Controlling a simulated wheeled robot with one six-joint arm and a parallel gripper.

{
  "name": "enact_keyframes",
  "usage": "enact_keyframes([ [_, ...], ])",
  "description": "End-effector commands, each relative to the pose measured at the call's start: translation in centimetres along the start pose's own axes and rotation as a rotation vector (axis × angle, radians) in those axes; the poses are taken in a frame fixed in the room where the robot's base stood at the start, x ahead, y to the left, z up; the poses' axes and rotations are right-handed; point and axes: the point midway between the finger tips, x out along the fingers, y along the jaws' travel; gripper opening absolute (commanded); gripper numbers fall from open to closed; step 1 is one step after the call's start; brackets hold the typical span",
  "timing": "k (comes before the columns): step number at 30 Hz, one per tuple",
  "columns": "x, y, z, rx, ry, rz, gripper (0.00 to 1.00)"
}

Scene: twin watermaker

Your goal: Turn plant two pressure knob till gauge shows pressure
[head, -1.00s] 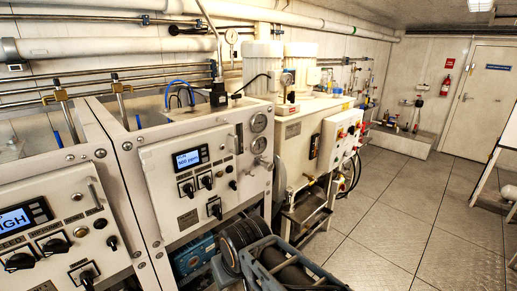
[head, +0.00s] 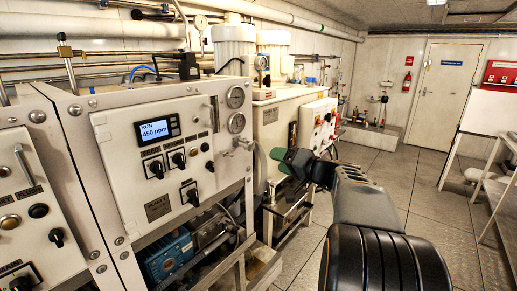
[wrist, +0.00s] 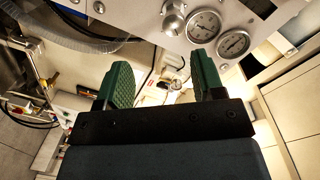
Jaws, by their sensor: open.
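The plant two panel (head: 165,150) is white, with a lit display (head: 158,130) reading RUN 450 ppm. Two round gauges, upper (head: 236,97) and lower (head: 236,123), sit at its right edge; their needles are too small to read. A silver knob (head: 243,143) sticks out just below the lower gauge. In the wrist view the silver knob (wrist: 173,20) is at the top, beside the gauges (wrist: 204,25) and (wrist: 234,43). My gripper (head: 287,160) is open and empty, to the right of the knob and apart from it. Its green fingers (wrist: 163,85) show wide apart in the wrist view.
Another white panel (head: 30,190) stands at the left. A white cabinet with red buttons (head: 318,125) stands behind my gripper. A metal frame with a blue pump (head: 168,256) is below the panel. A grey hose (wrist: 75,35) runs near the knob. Open floor (head: 420,190) lies at the right.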

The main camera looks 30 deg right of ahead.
Motion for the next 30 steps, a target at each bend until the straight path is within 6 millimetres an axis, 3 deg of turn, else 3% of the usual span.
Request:
enact_keyframes([
  [2, 0.0, -1.0, -0.8, -0.062, 0.036, -0.045, 0.62],
  [8, 0.9, -1.4, -0.9, -0.138, 0.041, -0.059, 0.62],
  [24, 10.3, -1.9, -1.3, -0.137, 0.039, -0.054, 0.62],
  [30, 12.6, -2.0, -1.4, -0.138, 0.040, -0.053, 0.62],
])
